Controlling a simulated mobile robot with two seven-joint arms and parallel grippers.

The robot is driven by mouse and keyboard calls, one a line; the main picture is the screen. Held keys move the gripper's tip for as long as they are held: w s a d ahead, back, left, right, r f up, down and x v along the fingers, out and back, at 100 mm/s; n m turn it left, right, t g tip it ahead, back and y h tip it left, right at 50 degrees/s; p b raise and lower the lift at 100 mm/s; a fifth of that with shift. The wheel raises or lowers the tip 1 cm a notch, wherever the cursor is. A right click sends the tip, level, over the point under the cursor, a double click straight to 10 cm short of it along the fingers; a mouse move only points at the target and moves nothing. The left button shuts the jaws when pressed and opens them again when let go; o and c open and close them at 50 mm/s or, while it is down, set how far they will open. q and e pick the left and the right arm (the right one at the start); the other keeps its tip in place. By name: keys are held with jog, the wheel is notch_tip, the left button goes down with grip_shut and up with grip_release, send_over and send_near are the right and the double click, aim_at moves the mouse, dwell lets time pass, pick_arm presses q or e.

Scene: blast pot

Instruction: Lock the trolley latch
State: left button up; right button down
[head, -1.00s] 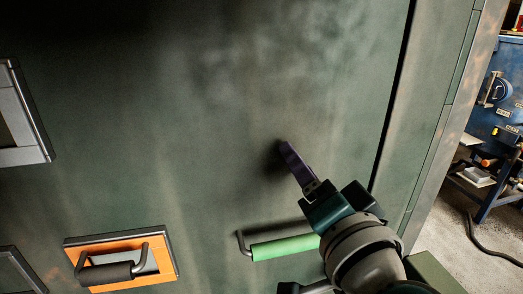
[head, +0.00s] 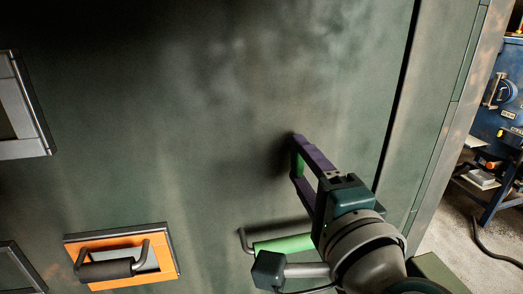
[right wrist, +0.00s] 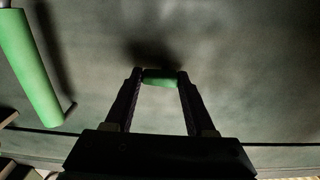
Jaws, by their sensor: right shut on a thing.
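My right gripper (head: 299,160) is at the dark green panel (head: 200,180), its two purple fingers shut on a small green piece (head: 298,166). In the right wrist view this green piece (right wrist: 160,77) lies crosswise between the fingertips, close to the panel. It may be the latch's grip; how it joins the panel is hidden. A separate green bar handle (head: 283,245) is on the panel below the gripper, its right end hidden by my arm. It also shows in the right wrist view (right wrist: 28,70) at the upper left, apart from the fingers. My left gripper is not in view.
An orange plate with a dark handle (head: 106,271) is on the panel at the lower left. A grey frame (head: 22,105) is at the left. Past the panel's right edge stands a blue workbench (head: 500,140), with a hose on the floor.

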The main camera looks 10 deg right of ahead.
dwell(0.3)
jog(key=shift+c, duration=1.2)
grip_release()
jog(key=shift+s, duration=0.25)
jog(key=s+b, duration=0.1)
jog(key=s, duration=0.8)
jog(key=shift+s+d, duration=0.15)
jog(key=shift+s, duration=0.05)
